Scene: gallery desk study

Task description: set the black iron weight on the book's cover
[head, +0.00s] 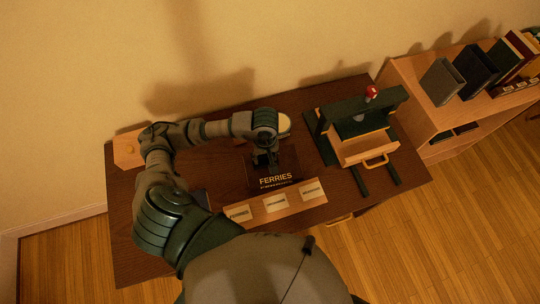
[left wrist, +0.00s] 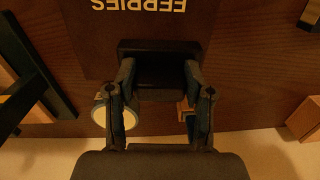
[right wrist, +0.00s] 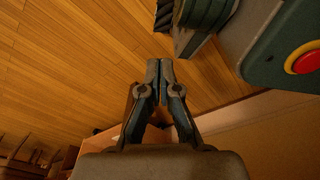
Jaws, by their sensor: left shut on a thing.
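The book is dark brown with FERRIES lettered on its cover (head: 286,169), lying flat on the desk; its cover also shows at the top of the left wrist view (left wrist: 120,35). My left gripper (head: 265,158) is over the far part of the book. In the left wrist view my left gripper (left wrist: 160,88) is shut on the black iron weight (left wrist: 160,57), a dark block between its fingers. The weight overlaps the cover's edge in that view; I cannot tell whether it touches the cover. My right gripper (right wrist: 160,68) is shut and empty, away from the desk.
A wooden strip with several pale labels (head: 275,202) lies in front of the book. A dark green stand (head: 325,135) with a wooden drawer (head: 368,148) is to its right. A round pale-topped thing (head: 284,123) is behind. A wooden block (head: 128,149) sits at the left.

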